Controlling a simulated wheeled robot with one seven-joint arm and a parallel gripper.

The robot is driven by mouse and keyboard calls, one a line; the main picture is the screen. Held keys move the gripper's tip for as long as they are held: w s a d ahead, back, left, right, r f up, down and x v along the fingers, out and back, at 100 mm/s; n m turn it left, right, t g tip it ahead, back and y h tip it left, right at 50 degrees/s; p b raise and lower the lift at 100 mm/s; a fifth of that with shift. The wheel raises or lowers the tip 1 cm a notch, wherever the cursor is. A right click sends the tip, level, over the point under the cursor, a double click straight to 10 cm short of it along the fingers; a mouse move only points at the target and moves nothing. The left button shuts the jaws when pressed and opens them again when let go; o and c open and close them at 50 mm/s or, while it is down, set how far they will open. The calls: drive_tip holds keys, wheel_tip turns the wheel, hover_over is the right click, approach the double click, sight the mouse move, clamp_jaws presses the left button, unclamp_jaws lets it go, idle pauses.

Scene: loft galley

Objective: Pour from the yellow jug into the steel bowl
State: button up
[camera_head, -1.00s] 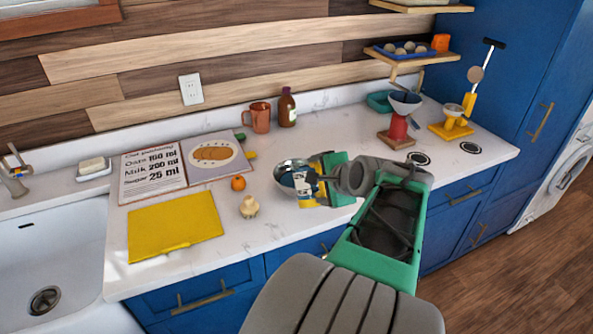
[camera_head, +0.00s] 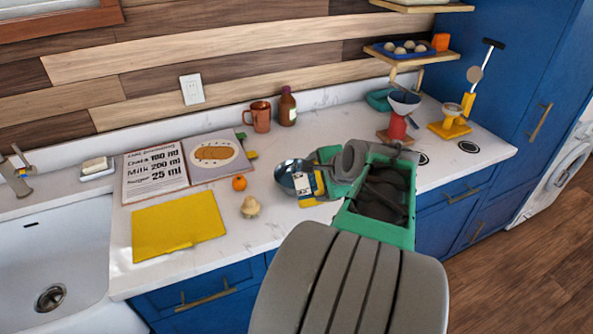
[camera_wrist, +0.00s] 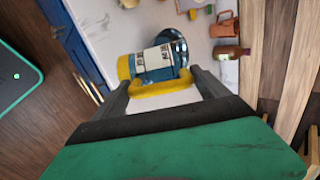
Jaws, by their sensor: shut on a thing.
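The yellow jug (camera_head: 304,186) has a yellow base, a yellow handle and a blue-and-white label band. In the wrist view the jug (camera_wrist: 152,64) lies across the picture between the two fingers, its yellow base at the left and its other end overlapping the bowl. My gripper (camera_wrist: 162,84) is shut on the jug at its yellow handle. The steel bowl (camera_head: 284,174) stands on the counter, partly hidden behind the jug; its rim also shows in the wrist view (camera_wrist: 181,43). The jug's exact tilt and height are hard to judge. No stream is visible.
An orange fruit (camera_head: 239,183) and a small pale object (camera_head: 250,207) stand left of the bowl. A yellow board (camera_head: 178,227) and an open recipe book (camera_head: 155,175) lie further left. A mug (camera_head: 258,118) and bottle (camera_head: 287,106) stand behind.

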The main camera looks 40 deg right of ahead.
drive_tip(key=shift+w+d+r+g+y+p, duration=0.15)
drive_tip(key=shift+w+r+g+p, duration=0.2)
drive_tip(key=shift+p, duration=0.6)
drive_tip(key=shift+w+d+r+g+y+p, duration=0.15)
drive_tip(key=shift+r+g+p, duration=0.3)
drive_tip(key=shift+p, duration=0.5)
drive_tip(key=shift+w+d+r+g+y+p, duration=0.15)
drive_tip(key=shift+w+g+p, duration=0.2)
drive_tip(key=shift+p, duration=0.55)
drive_tip(key=shift+w+g+y+p, duration=0.2)
drive_tip(key=shift+g+p, duration=0.25)
drive_tip(key=shift+p, duration=0.45)
idle(1.0)
drive_tip(key=shift+w+d+g+y, duration=0.25)
drive_tip(key=shift+w+g, duration=0.45)
idle(1.9)
